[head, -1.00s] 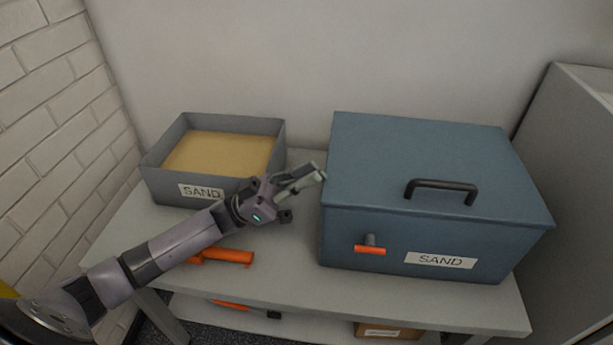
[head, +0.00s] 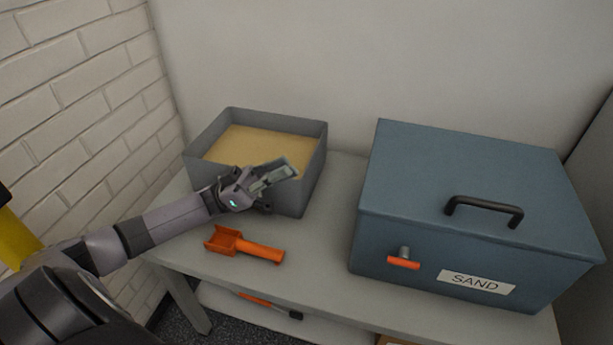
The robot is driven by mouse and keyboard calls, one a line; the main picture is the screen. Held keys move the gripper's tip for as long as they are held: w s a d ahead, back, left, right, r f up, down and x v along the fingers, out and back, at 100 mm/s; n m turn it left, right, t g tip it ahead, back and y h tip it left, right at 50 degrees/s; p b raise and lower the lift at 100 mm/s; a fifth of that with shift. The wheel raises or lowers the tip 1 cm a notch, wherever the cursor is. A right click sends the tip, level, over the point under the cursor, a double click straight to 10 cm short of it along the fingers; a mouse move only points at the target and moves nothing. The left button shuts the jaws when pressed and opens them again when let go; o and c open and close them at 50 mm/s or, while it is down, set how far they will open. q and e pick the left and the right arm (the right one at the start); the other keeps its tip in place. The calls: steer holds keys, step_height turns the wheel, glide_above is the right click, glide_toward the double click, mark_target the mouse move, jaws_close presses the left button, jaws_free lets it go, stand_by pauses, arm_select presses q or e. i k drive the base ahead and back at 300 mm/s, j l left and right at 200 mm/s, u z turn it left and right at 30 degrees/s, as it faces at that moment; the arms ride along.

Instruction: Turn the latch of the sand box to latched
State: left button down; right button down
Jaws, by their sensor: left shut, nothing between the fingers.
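The sand box (head: 455,190) is a closed blue box with a black lid handle (head: 484,209) and a "SAND" label, at the right of the table. Its latch (head: 403,260) is on the front face, left of the label: a grey pivot with an orange bar lying roughly level. My left gripper (head: 284,172) is shut and empty, in front of the open sand tray and left of the blue box, apart from the latch. My right gripper is not in view.
An open grey tray of sand (head: 312,165) stands at the back left. An orange scoop (head: 245,245) lies on the grey table (head: 325,270) before it. A brick wall bounds the left.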

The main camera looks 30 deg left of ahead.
mark_target(404, 259)
steer(key=k, duration=1)
